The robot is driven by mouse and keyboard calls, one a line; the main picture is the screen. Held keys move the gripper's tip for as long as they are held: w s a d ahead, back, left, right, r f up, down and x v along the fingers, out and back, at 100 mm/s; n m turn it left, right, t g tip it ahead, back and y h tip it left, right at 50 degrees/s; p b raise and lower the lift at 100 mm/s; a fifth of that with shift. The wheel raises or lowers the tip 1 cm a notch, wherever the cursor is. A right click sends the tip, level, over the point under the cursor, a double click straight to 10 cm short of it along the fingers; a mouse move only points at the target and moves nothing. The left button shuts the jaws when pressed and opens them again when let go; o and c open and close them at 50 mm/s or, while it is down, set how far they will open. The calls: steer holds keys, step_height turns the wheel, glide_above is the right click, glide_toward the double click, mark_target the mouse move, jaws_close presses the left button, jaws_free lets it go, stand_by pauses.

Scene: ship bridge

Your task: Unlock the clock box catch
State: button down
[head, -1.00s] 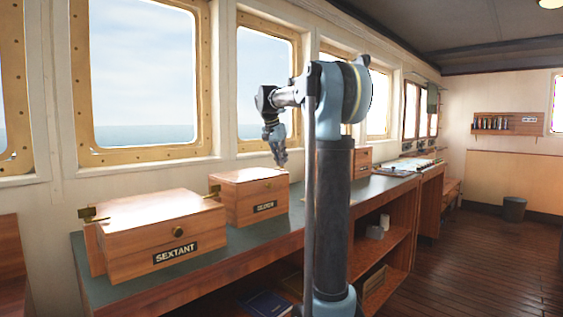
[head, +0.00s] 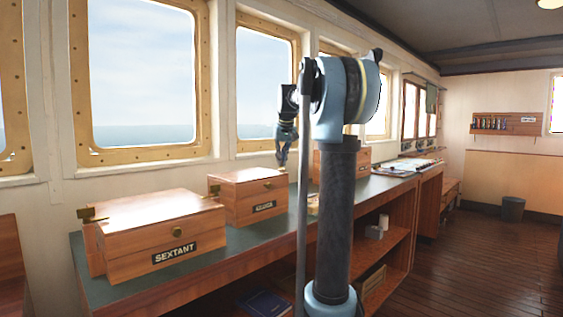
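A wooden box labelled SEXTANT (head: 160,262) stands at the near end of the counter, with a round brass knob (head: 177,231) on its front. A second wooden box (head: 245,213) stands behind it; its label is too small to read surely, and a small brass fitting (head: 267,185) shows on its front. A third wooden box (head: 361,158) is partly hidden behind my arm. I cannot tell which is the clock box. All lids look closed. My gripper (head: 282,163) points down near the second box's right end in the picture, apparently holding nothing; its finger opening is unclear.
The dark green counter (head: 110,288) runs along the window wall, with papers (head: 392,168) farther back. Open shelves below hold a blue book (head: 265,303) and small items. My arm blocks the middle of the view. Wooden floor (head: 480,255) is free at right.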

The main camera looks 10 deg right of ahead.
steer(key=n+y, duration=0.1)
steer(key=n, duration=0.1)
steer(key=n+y, duration=0.1)
steer(key=n, duration=0.2)
steer(key=shift+w+d+n+g, duration=0.1)
steer(key=shift+d+n+g, duration=0.1)
steer(key=shift+n+g, duration=0.15)
stand_by(0.4)
steer(key=c, duration=1.8)
jaws_free()
steer(key=shift+d, duration=0.1)
steer(key=shift+r, duration=0.2)
steer(key=v, duration=1.1)
steer(key=shift+r, duration=0.25)
steer(key=shift+f, duration=0.1)
